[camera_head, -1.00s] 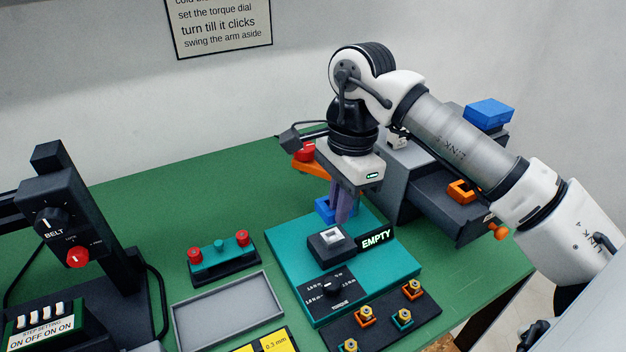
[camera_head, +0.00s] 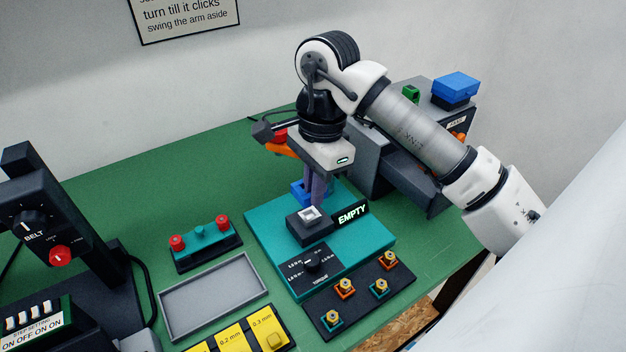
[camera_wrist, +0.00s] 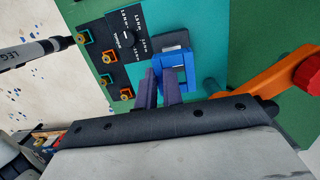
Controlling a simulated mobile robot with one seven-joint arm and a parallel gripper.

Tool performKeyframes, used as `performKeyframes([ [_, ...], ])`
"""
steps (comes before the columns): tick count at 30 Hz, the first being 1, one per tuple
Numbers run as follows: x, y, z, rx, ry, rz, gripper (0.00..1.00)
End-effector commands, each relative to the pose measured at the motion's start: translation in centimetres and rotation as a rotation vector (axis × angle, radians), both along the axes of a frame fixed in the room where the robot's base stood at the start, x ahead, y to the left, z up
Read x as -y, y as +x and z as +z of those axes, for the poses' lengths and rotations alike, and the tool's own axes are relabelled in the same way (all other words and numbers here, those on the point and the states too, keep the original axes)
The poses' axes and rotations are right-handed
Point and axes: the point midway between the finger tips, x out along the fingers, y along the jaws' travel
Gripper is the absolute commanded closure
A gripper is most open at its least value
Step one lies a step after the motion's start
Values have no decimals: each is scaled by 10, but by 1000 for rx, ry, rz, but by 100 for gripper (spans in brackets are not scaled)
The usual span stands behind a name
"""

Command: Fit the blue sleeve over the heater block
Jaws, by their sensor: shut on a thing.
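The blue sleeve (camera_head: 299,191) is behind the dark heater block (camera_head: 296,228), which has a pale square on top and stands on a teal base (camera_head: 265,245). My gripper (camera_head: 318,197) points down behind the block, with its purple fingers at the sleeve. In the wrist view the fingers (camera_wrist: 162,84) are shut on the blue sleeve (camera_wrist: 177,77), and the grey block (camera_wrist: 170,40) is just beyond it. The sleeve looks beside the block, not around it. My fingers partly hide the sleeve in the head view, and its height is hard to tell.
An orange arm with a red knob (camera_wrist: 310,73) is close beside my gripper. An EMPTY sign (camera_head: 352,214) stands right of the block. A torque dial (camera_head: 312,264) and a dark tray of fittings (camera_head: 362,303) lie in front. A grey tray (camera_head: 212,297) is at left.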

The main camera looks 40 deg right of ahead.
Motion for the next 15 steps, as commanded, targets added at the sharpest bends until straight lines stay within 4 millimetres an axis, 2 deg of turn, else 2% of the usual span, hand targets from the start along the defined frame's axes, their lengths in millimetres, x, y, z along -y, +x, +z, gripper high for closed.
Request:
performKeyframes([
  [15, 0, 0, -39, 0, 1, 1, 100],
])
